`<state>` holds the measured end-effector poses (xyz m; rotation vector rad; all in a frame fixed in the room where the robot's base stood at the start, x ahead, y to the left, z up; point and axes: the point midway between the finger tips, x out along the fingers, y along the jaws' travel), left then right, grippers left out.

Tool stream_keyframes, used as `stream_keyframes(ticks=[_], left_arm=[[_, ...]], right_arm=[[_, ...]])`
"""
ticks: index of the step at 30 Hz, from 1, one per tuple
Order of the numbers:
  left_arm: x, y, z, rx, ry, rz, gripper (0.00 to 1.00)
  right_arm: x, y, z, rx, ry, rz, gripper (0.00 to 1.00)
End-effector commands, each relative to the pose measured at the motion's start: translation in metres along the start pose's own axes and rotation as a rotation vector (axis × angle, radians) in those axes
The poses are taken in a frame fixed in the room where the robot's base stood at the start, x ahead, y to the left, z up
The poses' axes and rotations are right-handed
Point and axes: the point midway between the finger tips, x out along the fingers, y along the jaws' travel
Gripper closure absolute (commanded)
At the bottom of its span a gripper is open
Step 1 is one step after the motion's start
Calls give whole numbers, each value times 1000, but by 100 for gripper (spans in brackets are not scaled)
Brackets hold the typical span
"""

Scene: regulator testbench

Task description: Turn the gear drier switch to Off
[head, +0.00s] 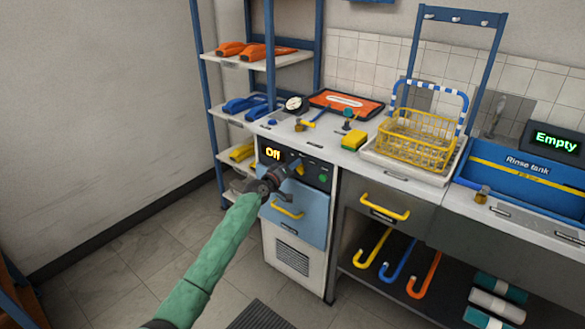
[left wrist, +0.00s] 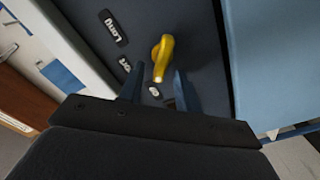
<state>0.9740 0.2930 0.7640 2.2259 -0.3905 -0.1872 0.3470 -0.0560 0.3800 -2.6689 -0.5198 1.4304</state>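The gear drier is the cabinet with a dark control panel (head: 316,172) and a blue drawer front. Its lit display (head: 273,153) reads "Off". In the left wrist view the yellow switch knob (left wrist: 162,52) has its narrow end pointing down the picture, toward a small, partly hidden label. A "Long" label (left wrist: 113,27) and another, partly covered label are to its left. My left gripper (head: 297,164) is at the panel. In the left wrist view its two fingers (left wrist: 158,80) are apart, with the knob's narrow end between their tips; I cannot tell whether they touch it. My right gripper is not in view.
A green button (head: 322,178) is on the panel right of my gripper. A yellow drawer handle (head: 288,210) sticks out below. The counter above holds a yellow sponge (head: 354,140) and a yellow wire basket (head: 416,140). A blue-framed shelf (head: 205,85) stands to the left.

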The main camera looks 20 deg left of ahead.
Motion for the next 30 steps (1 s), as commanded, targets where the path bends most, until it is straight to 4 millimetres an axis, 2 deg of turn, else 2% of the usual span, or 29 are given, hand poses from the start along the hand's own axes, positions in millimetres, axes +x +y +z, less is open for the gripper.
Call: stream_keyframes(ticks=[8,21,30], left_arm=[[-8,0,0,0,0,0,66],[-66,-1,0,0,1,0,66],[-78,0,0,0,0,0,66]], right_arm=[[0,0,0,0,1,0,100],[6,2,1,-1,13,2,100],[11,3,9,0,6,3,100]])
